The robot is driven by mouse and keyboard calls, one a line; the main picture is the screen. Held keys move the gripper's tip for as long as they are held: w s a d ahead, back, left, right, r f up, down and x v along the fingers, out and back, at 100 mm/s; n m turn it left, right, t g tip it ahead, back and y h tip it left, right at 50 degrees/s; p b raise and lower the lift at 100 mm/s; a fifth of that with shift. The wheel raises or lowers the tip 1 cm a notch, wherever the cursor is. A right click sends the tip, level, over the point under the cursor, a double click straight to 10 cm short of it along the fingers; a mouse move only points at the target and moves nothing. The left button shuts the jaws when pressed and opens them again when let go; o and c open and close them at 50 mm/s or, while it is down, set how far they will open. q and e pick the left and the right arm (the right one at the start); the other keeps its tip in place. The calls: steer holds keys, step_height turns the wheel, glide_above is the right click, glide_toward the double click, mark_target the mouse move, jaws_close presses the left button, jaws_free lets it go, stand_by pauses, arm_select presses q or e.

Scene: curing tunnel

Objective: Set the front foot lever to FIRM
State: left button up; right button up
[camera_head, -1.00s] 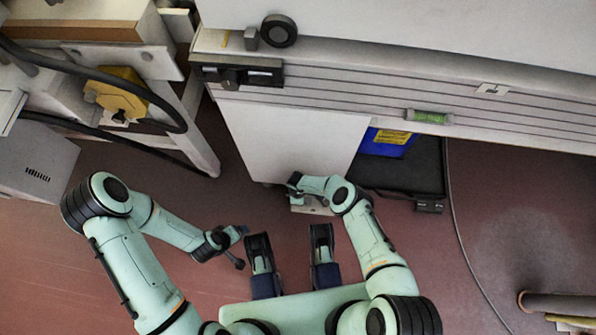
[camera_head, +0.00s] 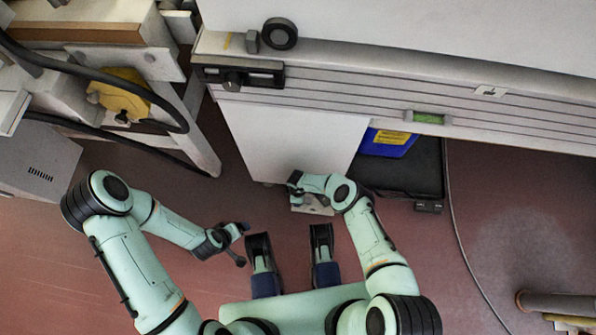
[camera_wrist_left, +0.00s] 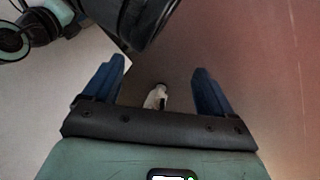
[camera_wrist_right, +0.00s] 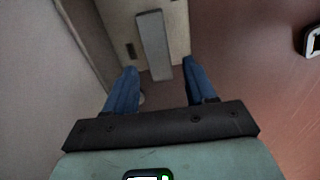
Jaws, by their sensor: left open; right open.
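In the right wrist view a flat grey lever (camera_wrist_right: 153,45) lies along a beige plate (camera_wrist_right: 178,32), with a small dark slot to its left. My right gripper (camera_wrist_right: 163,84) is open, and the lever's near end shows between and just beyond its fingers, with nothing gripped. I cannot read a FIRM mark. In the head view the beige plate (camera_head: 312,204) is partly hidden under my right wrist, at the foot of the white panel. My left gripper (camera_wrist_left: 157,82) is open and empty; a small whitish object (camera_wrist_left: 155,97) shows between its fingers, too unclear to name.
The white panel (camera_head: 292,138) stands just beyond my right wrist. A blue box (camera_head: 388,143) and a black case (camera_head: 410,178) are right of it. A cable (camera_head: 458,235) lies on the floor at right. A bench with a yellow part (camera_head: 120,95) stands at left.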

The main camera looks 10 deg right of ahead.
step_height(320, 180, up, 3)
steer(key=shift+f+p, duration=0.2)
steer(key=shift+p, duration=0.3)
arm_select(q)
steer(key=s+d+r+g+h+p, duration=0.1)
steer(key=s+d+r+p, duration=0.3)
steer(key=s+r, duration=0.4)
steer(key=shift+s+d+m+g+p, duration=0.2)
steer(key=shift+d+m+g+p, duration=0.2)
steer(key=shift+g, duration=0.5)
arm_select(e)
step_height(320, 180, up, 9)
steer(key=shift+r, duration=0.2)
